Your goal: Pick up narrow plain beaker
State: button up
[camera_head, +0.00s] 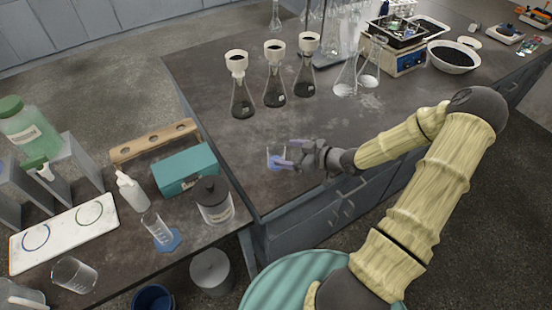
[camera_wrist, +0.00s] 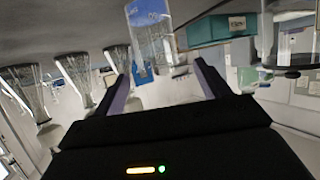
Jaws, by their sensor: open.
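A small clear glass beaker (camera_head: 269,154) with blue on it stands near the front left corner of the dark bench. I take it for the narrow plain beaker. It shows upside down in the wrist view (camera_wrist: 153,42), with blue marks on its wall. My gripper (camera_head: 281,161) reaches it from the right, low over the bench. In the wrist view my gripper (camera_wrist: 160,75) is open, with one purple finger to each side of the beaker's line. I cannot tell whether either finger touches the glass.
Flasks with funnels (camera_head: 274,92) stand behind the beaker. A teal box (camera_head: 186,170), a lidded jar (camera_head: 215,201), a clear vessel on a blue base (camera_head: 157,229) and another beaker (camera_head: 74,274) are on the left bench. Bare bench surrounds my gripper.

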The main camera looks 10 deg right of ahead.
aim_at(270, 150)
jog(key=shift+x, duration=1.2)
jog(key=p+x, duration=0.1)
jog(key=x, duration=0.4)
jog(key=shift+w+f, duration=0.1)
jog(key=shift+f, duration=0.1)
jog(key=c, duration=1.1)
jog(key=shift+r, duration=0.2)
jog(key=shift+r, duration=4.85)
